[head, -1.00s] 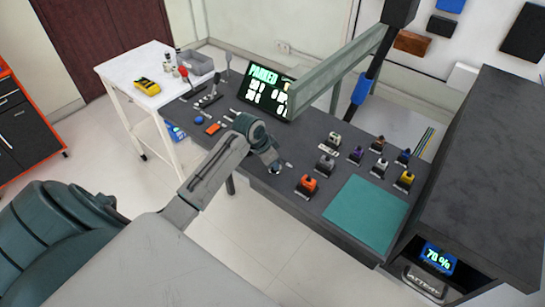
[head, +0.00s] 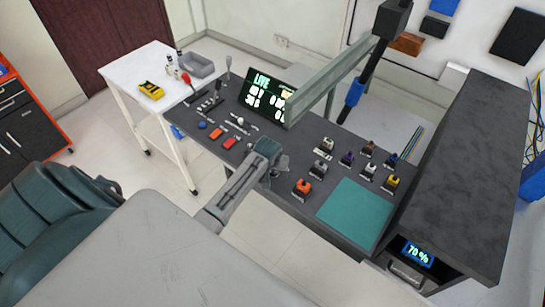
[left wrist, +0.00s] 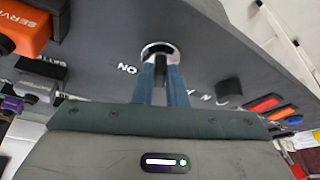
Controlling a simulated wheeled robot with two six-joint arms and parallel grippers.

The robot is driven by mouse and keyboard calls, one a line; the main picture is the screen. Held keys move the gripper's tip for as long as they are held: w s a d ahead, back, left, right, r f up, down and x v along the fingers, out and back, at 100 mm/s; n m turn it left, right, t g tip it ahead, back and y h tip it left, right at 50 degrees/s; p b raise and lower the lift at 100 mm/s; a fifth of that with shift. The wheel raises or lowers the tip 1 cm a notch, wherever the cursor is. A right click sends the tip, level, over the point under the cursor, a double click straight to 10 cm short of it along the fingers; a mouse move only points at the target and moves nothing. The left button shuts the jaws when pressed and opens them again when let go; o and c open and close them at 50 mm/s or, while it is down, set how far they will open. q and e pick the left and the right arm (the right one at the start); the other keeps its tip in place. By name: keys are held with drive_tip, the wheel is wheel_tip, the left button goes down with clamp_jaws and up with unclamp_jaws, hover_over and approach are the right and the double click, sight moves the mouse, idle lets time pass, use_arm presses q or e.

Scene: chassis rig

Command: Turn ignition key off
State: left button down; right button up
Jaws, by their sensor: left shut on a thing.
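The ignition key (left wrist: 161,64) shows dark in the left wrist view, in a round silver lock collar (left wrist: 158,48) on the dark console. White "ON" lettering is beside it on the left, with more lettering to the right, partly hidden. My left gripper (left wrist: 160,84) is shut on the key, with its blue-grey fingers on either side. In the head view my left gripper (head: 272,172) is at the console's front edge, and my arm hides the key there. The console display (head: 266,94) reads "LIVE". My right gripper is not in view.
Orange and red switches (head: 216,133) lie left of my gripper in the head view. Several labelled knob blocks, including an orange one (head: 302,187), and a teal mat (head: 355,214) lie to its right. A grey beam (head: 330,82) crosses above the console.

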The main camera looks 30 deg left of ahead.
use_arm(q)
drive_tip(key=shift+r+n+p, duration=0.1)
drive_tip(key=shift+n+p, duration=0.2)
drive_tip(key=shift+n, duration=0.2)
drive_tip(key=c, duration=1.5)
unclamp_jaws()
drive_tip(key=shift+o, duration=0.2)
drive_tip(key=b+v, duration=0.2)
drive_tip(key=v, duration=0.8)
drive_tip(key=shift+d+r+b, duration=0.25)
drive_tip(key=shift+r+b, duration=0.05)
drive_tip(key=shift+b, duration=0.1)
drive_tip(key=shift+s, duration=0.1)
